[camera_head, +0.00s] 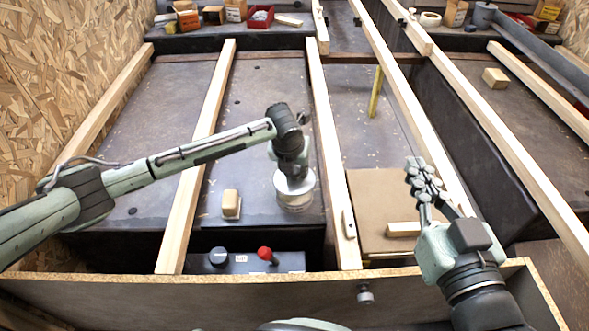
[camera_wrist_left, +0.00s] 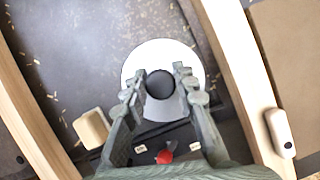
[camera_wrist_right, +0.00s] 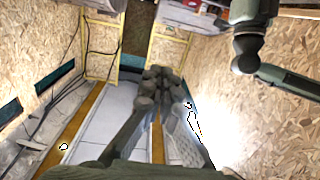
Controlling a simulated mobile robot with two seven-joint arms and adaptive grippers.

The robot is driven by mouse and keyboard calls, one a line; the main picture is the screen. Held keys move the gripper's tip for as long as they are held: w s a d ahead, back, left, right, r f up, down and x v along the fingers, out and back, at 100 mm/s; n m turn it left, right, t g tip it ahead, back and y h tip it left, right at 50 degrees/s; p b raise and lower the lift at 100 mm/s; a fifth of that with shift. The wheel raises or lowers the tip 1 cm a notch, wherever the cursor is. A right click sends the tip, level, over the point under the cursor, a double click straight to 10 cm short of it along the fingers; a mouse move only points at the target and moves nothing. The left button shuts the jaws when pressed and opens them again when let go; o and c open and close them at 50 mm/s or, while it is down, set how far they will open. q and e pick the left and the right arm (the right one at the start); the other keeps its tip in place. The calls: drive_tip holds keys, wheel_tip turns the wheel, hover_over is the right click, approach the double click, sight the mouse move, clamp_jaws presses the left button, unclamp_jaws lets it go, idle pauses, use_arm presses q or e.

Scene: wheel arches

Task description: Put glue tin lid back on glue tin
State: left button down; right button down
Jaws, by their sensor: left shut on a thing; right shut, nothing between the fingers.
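My left gripper (camera_head: 292,172) points down over the pale round glue tin (camera_head: 296,204) on the dark floor panel. In the left wrist view its fingers (camera_wrist_left: 160,84) are shut on the dark round knob of the glue tin lid (camera_wrist_left: 161,87). A wide white disc shows around and beneath the knob. The lid is over the tin; whether it is fully seated or slightly above the rim I cannot tell, as the gripper hides part of it. My right gripper (camera_head: 424,176) is shut and empty, raised at the right with its fingertips pointing up and away.
A small wooden block (camera_head: 231,204) stands left of the tin. Pale wooden battens (camera_head: 205,140) run along both sides. A box with a red knob (camera_head: 265,254) lies in front, behind a chipboard edge (camera_head: 200,277). A brown board (camera_head: 380,190) lies to the right.

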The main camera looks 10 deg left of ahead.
sight(294, 179)
use_arm(q)
drive_tip(key=shift+f+b, duration=0.5)
drive_tip(key=shift+b, duration=0.05)
drive_tip(key=shift+f+b, duration=0.55)
drive_tip(key=shift+b, duration=0.2)
drive_tip(key=shift+f+b, duration=0.3)
drive_tip(key=shift+b, duration=0.15)
drive_tip(key=shift+f+b, duration=0.5)
drive_tip(key=shift+b, duration=0.25)
drive_tip(key=shift+r, duration=0.1)
drive_tip(key=shift+f+p, duration=0.45)
use_arm(e)
drive_tip(key=s+r+t+y, duration=0.3)
drive_tip(key=r+t, duration=0.5)
drive_tip(key=r, duration=0.4)
drive_tip(key=shift+s+a+r, duration=0.2)
drive_tip(key=shift+s, duration=0.6)
use_arm(q)
drive_tip(key=shift+p, duration=0.55)
use_arm(e)
drive_tip(key=shift+r, duration=0.6)
use_arm(q)
drive_tip(key=c, duration=1.1)
unclamp_jaws()
drive_tip(key=shift+c, duration=0.2)
